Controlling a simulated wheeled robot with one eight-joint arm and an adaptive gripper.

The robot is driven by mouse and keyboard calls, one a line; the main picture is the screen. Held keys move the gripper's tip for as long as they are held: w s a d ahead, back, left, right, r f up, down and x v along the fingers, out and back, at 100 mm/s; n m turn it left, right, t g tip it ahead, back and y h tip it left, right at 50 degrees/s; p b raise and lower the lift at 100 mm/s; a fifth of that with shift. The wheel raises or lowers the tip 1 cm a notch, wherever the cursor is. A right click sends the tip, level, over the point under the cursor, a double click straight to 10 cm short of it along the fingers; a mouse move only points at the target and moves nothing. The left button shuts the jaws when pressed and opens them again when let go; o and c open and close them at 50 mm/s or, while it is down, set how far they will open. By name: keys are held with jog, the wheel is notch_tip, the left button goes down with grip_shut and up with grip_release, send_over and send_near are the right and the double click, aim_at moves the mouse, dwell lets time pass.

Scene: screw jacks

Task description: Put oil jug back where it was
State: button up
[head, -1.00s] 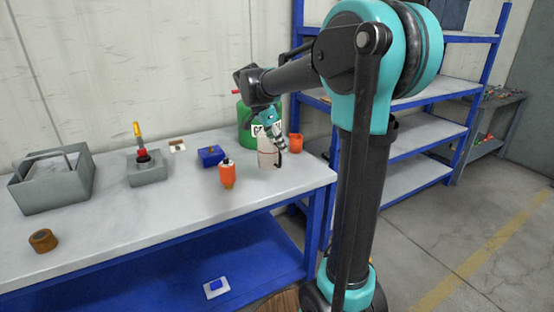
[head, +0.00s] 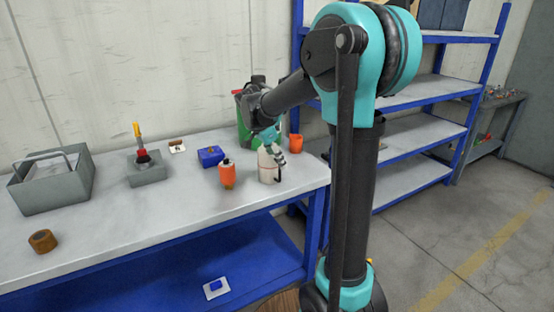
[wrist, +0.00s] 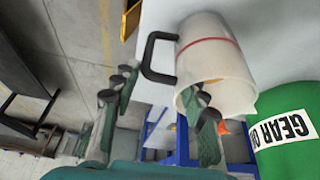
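The oil jug, a whitish cylinder (head: 266,168) with a black handle, appears upright on the bench, left of my gripper (head: 279,156) in the head view. In the wrist view the jug (wrist: 215,60) shows a red band, and its open end faces the camera. My gripper (wrist: 165,85) is open, with its fingers apart. The handle lies between the fingertips, with no visible grip on it. The right finger overlaps the jug's rim; I cannot tell whether it is inside. My arm hides part of the jug's far side.
A green gear oil can (head: 243,125) stands behind the jug, and an orange cup (head: 296,143) to its right.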

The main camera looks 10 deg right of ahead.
jog(key=o, duration=0.3)
jog(key=v, duration=1.2)
jog(key=s+d+f+n+t+y, duration=0.1)
jog(key=s+d+f+n, duration=0.1)
jog(key=s+f+n, duration=0.2)
jog(key=s+d+f+n+y, duration=0.2)
jog(key=s+f+n, duration=0.3)
jog(key=s+f, duration=0.6)
jog(key=s+d+f+n+t+y, duration=0.1)
jog(key=s+d+f+n, duration=0.2)
jog(key=s+f+n, duration=0.2)
jog(key=shift+s+f+t, duration=0.1)
jog(key=shift+s+f, duration=0.45)
jog(key=shift+f, duration=0.35)
jog(key=shift+s+f+t, duration=0.1)
jog(key=shift+s+f, duration=0.4)
jog(key=shift+f, duration=0.35)
jog(key=shift+s+f+t, duration=0.1)
jog(key=shift+s+f, duration=0.45)
jog(key=shift+f, duration=0.35)
